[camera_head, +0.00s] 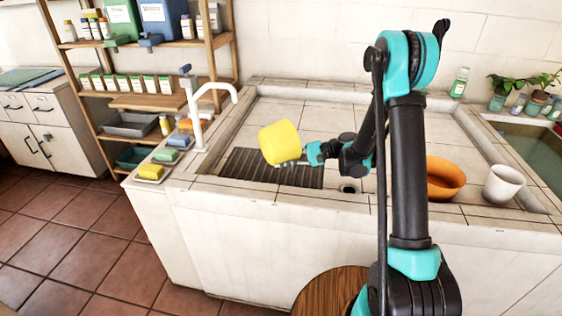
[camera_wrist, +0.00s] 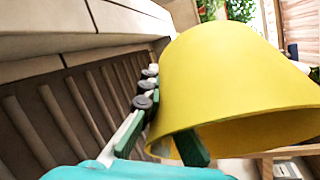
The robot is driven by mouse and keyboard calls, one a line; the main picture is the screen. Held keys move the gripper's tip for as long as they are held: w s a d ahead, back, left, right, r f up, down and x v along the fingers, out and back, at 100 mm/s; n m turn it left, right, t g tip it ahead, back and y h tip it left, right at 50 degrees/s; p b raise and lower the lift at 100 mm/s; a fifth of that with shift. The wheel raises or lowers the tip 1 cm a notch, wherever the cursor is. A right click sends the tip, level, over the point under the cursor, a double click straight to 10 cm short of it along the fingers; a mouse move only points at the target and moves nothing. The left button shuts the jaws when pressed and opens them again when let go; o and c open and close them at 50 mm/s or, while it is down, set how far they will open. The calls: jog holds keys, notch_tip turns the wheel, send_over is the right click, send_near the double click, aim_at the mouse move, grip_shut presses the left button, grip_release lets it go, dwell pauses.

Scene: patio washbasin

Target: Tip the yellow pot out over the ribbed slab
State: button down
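The yellow pot (camera_head: 280,142) is in the air over the ribbed slab (camera_head: 238,166), tilted well over onto its side. My gripper (camera_head: 291,163) is shut on the pot's wall near the rim. In the wrist view, the yellow pot (camera_wrist: 225,75) fills the right half, with part of its open mouth showing at the lower right. One finger of my gripper (camera_wrist: 165,130) lies outside the wall and the other reaches inside the mouth. The ribbed slab (camera_wrist: 40,120) shows at left, apart from the pot. I see nothing falling from the pot; most of its inside is hidden.
A white tap (camera_head: 205,105) stands left of the slab. Sponges (camera_head: 165,155) sit on the basin's left ledge. An orange bowl (camera_head: 445,178) and a white pot (camera_head: 504,184) stand at right. A small bottle (camera_head: 460,83) and plants are at the back right.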

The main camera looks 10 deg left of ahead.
aim_at(283, 152)
jog(key=shift+w+d+r+m+g+y, duration=0.2)
jog(key=shift+r+m+y, duration=0.1)
jog(key=shift+y, duration=0.5)
jog(key=shift+w+d+r+m+g+y, duration=0.1)
jog(key=shift+d+r+m+g+y, duration=0.15)
jog(key=shift+y, duration=0.55)
jog(key=shift+f, duration=0.1)
jog(key=shift+a, duration=0.1)
notch_tip(283, 152, up, 2)
jog(key=h, duration=0.1)
jog(key=n+t+h, duration=0.1)
jog(key=h, duration=0.2)
jog(key=shift+s+r+n+t+h, duration=0.1)
jog(key=shift+r+n+t+h, duration=0.15)
jog(key=shift+h, duration=0.05)
jog(key=shift+r+t+h, duration=0.3)
jog(key=shift+h, duration=0.4)
